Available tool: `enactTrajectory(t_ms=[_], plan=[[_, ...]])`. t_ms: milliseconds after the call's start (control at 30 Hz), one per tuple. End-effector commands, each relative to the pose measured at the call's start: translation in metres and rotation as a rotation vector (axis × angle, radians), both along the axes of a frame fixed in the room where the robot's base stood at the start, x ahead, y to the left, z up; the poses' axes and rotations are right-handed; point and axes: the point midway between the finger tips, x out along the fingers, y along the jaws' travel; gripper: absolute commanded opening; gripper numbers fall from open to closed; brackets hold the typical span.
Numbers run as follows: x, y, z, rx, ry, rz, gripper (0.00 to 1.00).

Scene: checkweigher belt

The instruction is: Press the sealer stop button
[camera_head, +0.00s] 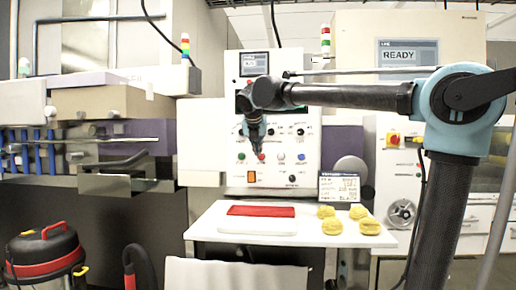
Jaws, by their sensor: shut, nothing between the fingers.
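A pale upright control panel (230,130) stands behind the worktable, with a row of buttons across its lower half. The row includes a green button (241,156), a red button (261,157), a white button (281,156) and a blue button (301,156). Their labels are too small to read, so I cannot tell which is marked sealer stop. My gripper (258,150) is shut and empty. It points down in front of the panel, its tips just above the red button in the picture. I cannot tell whether they touch it.
A white table (210,222) below the panel holds a red slab (260,210) on a white block, several yellow items (332,226) and a small display (339,187). An orange switch (252,176) and black knobs are also on the panel. A red-black vacuum (45,250) stands lower left.

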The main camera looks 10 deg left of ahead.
Motion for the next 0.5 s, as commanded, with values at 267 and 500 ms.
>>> enactTrajectory(t_ms=[267,500], plan=[[0.035,0.003,-0.036,0.001,0.001,-0.002,0.00],[0.067,0.006,-0.044,0.001,0.000,-0.002,0.00]])
